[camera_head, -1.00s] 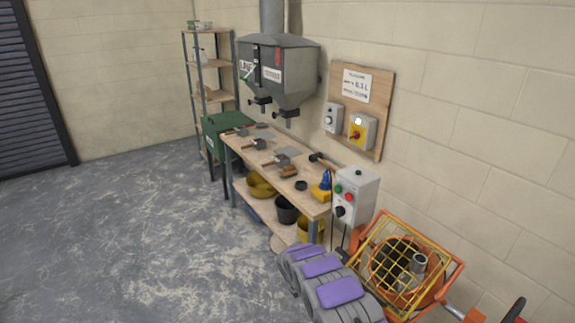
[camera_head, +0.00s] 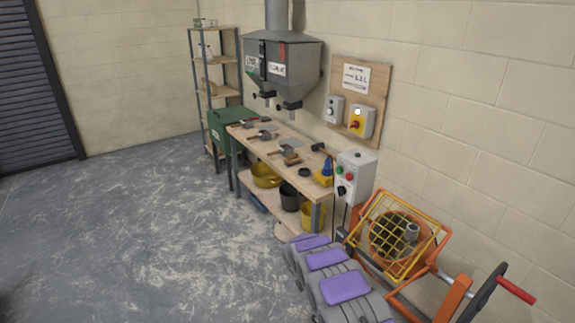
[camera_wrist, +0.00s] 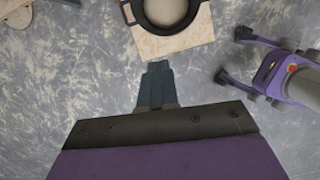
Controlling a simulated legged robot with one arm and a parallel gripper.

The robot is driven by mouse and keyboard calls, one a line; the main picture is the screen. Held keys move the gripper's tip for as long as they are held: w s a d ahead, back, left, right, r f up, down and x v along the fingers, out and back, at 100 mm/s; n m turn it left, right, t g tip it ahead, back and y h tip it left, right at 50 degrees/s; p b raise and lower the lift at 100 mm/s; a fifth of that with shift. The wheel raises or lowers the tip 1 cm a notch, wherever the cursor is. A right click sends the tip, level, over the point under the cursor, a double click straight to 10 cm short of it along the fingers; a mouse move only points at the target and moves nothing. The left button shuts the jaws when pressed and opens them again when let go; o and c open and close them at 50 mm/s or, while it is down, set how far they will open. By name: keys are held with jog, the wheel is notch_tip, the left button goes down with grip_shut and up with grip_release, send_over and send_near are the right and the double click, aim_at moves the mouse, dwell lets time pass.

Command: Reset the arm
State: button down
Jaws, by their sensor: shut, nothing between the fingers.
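My arm, grey with purple pads (camera_head: 327,259), shows at the bottom of the head view, and its end is not visible there. My gripper (camera_wrist: 160,66) shows in the middle of the wrist view, with its dark fingers together and nothing between them. The fingertips appear apart from the board; the exact height cannot be told.
A wooden workbench (camera_head: 315,187) with trowels and tubs stands along the wall, below a grey hopper (camera_head: 283,62). A control box (camera_head: 354,178) and an orange mixer (camera_head: 397,240) stand at the right. A shelf (camera_head: 215,80) is at the back. The floor at left is clear.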

jog(key=s+d+r+m+g+b, duration=0.1)
jog(key=s+d+r+m, duration=0.3)
jog(key=r, duration=0.4)
jog(key=s+d+r+m+b, duration=0.2)
jog(key=s+r+m, duration=0.2)
jog(key=s+r, duration=0.3)
jog(key=s+d+r+m+g+b, duration=0.1)
jog(key=s+d+r+m, duration=0.3)
jog(key=r, duration=0.4)
jog(key=s+a+r+m+y+b, duration=0.1)
jog(key=s+m, duration=0.2)
jog(key=s, duration=0.9)
jog(key=s+a+r+m+g+y+b, duration=0.1)
jog(key=s+m, duration=0.3)
jog(key=s, duration=0.8)
jog(key=s+a+r+m+y+b, duration=0.1)
jog(key=s+a+r+m+b, duration=0.1)
jog(key=s, duration=1)
jog(key=shift+s+a+m+b, duration=0.3)
jog(key=shift+a+m+b, duration=0.35)
jog(key=shift+m, duration=0.55)
jog(key=shift+r, duration=0.1)
